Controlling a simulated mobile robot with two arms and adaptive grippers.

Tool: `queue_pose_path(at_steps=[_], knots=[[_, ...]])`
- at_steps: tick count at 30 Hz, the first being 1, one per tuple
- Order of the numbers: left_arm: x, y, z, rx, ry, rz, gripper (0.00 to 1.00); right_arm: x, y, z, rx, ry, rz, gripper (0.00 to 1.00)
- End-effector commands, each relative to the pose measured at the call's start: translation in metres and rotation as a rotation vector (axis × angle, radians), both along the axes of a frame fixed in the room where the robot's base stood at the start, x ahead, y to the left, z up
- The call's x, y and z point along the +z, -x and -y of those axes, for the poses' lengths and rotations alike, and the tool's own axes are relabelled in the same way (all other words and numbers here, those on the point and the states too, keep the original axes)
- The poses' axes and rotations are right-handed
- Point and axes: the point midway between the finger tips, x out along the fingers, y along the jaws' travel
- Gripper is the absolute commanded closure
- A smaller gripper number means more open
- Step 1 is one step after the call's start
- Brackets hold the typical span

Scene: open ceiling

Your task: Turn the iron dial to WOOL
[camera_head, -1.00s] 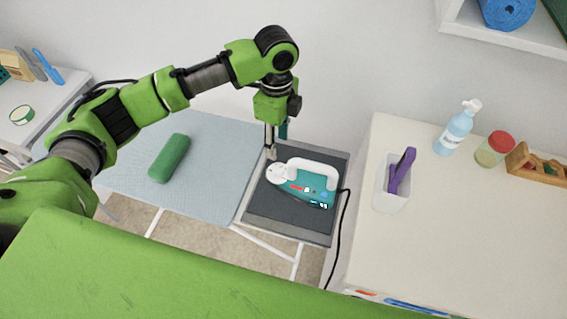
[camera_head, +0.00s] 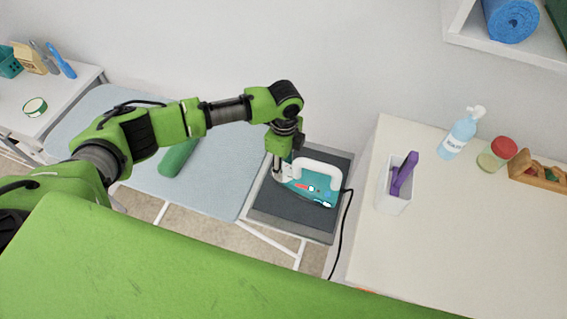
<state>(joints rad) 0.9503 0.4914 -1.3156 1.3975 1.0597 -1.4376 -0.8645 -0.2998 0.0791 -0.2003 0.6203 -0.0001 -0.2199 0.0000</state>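The iron (camera_head: 318,185) is teal with a white handle. It lies on the dark rest pad (camera_head: 280,205) at the right end of the ironing board. Its pale round dial (camera_head: 279,172) is at the iron's left end and is now mostly covered by my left gripper. My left gripper (camera_head: 277,169) points down at the dial, with its fingertips at or just above it. I cannot tell whether the fingers touch the dial, or how far apart they are. The dial's markings are not readable. My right gripper is not in view.
The pale blue ironing board (camera_head: 225,165) carries a green roll (camera_head: 178,157) to the left. A black cord (camera_head: 342,235) runs from the iron. A cream table (camera_head: 460,230) at right holds a white holder (camera_head: 394,195), a bottle (camera_head: 458,137) and a jar (camera_head: 496,154).

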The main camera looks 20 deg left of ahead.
Motion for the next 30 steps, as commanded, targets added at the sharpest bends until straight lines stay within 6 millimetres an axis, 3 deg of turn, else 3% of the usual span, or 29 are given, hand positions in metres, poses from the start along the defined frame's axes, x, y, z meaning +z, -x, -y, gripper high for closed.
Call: queue_pose_path(at_steps=[1,3,4,10,20,29,30], knots=[[0.0001,0.0000,0.0000,0.000,0.000,0.000,0.78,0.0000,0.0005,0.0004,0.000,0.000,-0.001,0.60],[0.0002,0.0001,0.0000,0.000,0.000,0.000,0.96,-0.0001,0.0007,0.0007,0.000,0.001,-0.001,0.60],[0.0002,0.0001,0.0000,0.000,0.000,0.000,0.99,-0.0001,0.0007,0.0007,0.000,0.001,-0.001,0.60],[0.0004,0.0002,0.0001,-0.027,0.000,-0.001,0.99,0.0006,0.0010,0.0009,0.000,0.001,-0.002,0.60],[0.0005,-0.0005,0.0001,-0.260,0.000,-0.001,0.99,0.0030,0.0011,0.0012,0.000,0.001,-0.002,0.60],[0.0006,-0.0008,0.0001,-0.274,0.000,0.000,0.99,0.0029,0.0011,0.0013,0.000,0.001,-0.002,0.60],[0.0006,-0.0008,0.0001,-0.274,0.000,0.000,0.72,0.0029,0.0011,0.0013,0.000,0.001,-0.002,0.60]])
